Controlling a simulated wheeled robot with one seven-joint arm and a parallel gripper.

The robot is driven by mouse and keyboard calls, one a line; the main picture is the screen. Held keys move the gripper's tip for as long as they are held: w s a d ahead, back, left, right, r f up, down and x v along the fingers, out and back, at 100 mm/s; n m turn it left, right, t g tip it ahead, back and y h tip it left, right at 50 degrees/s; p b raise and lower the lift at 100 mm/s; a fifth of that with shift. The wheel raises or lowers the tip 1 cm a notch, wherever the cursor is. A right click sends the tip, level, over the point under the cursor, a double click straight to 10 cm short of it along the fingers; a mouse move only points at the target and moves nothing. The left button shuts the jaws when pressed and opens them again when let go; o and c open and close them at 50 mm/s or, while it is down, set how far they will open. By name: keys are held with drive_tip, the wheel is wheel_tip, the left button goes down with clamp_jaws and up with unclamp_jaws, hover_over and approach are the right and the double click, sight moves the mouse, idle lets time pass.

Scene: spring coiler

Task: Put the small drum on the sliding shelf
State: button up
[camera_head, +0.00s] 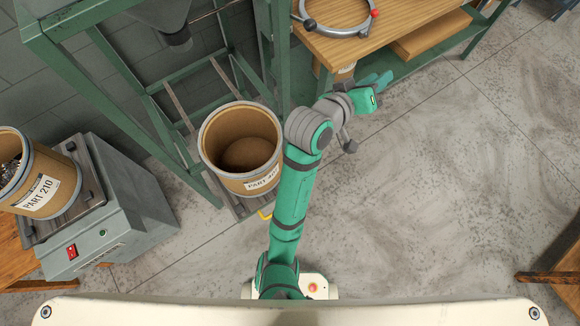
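A larger open, empty drum (215,160) with a "PART" label stands in the green frame, on a grey plate (240,207) with a yellow handle. A wooden board (428,38) juts out below the tabletop; I cannot tell whether it or the grey plate is the sliding shelf.
A drum marked PART 210 (62,190) with metal pieces inside stands on a grey machine (115,215) at left. A ring with knobs (338,14) lies on the wooden table (395,22). Green frame posts stand left of my arm.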

drive_tip(key=s+a+f+n+t+y, duration=0.5)
drive_tip(key=s+a+f+n+y, duration=0.3)
drive_tip(key=s+f, duration=0.55)
drive_tip(key=s+a+f+m+y, duration=0.1)
drive_tip(key=s+a+m, duration=0.3)
drive_tip(key=s, duration=0.6)
drive_tip(key=s+a+f+m+y, duration=0.1)
drive_tip(key=s+a+m, duration=0.3)
drive_tip(key=s+a, duration=0.4)
drive_tip(key=shift+s+a+f, duration=0.15)
drive_tip(key=shift+s+a, duration=0.1)
drive_tip(key=shift+s, duration=0.85)
